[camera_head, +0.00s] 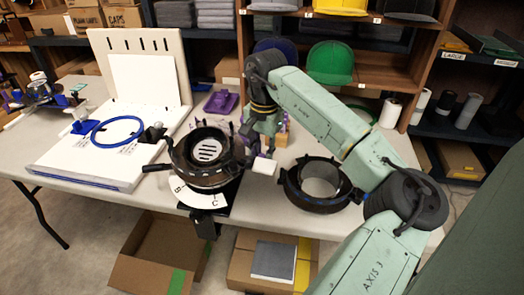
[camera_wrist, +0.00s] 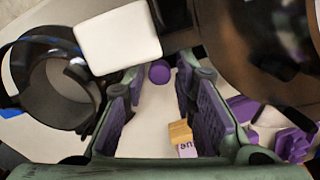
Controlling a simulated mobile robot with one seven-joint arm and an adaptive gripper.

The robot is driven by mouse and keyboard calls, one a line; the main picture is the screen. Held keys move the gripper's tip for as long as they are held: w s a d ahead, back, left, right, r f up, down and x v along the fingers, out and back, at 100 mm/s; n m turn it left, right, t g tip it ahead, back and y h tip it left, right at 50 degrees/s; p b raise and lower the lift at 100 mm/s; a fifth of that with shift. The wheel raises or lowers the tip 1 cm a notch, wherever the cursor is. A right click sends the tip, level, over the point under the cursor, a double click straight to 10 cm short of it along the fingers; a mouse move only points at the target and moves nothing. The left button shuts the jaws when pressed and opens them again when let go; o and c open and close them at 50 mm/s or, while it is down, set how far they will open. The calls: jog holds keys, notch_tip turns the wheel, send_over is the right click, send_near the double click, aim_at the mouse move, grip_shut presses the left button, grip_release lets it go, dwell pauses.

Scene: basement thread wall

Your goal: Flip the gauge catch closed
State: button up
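The gauge (camera_head: 205,160) is a dark round drum with a slotted pale disc inside, standing over a white lettered plate at the table's front edge. Its dark drum fills the upper right of the wrist view (camera_wrist: 235,35). A white block (camera_head: 265,166) juts out at the drum's right side; it also shows in the wrist view (camera_wrist: 118,38), beside a dark bar. It looks like the catch's tab, but I cannot tell for sure. A purple knob (camera_wrist: 159,72) shows beyond my fingertips. My gripper (camera_wrist: 158,88) is open, with purple pads and nothing between them. In the head view it hangs just behind the white block.
A loose black ring (camera_head: 318,184) stands right of the gauge, under my arm. A white board with a blue hoop (camera_head: 117,131) lies to the left. A purple tray (camera_head: 221,102) and a wooden block (camera_wrist: 180,132) sit behind the gauge. Shelves with caps stand behind.

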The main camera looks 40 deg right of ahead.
jog(key=shift+f, duration=0.15)
jog(key=shift+c, duration=0.2)
grip_shut()
dwell(0.5)
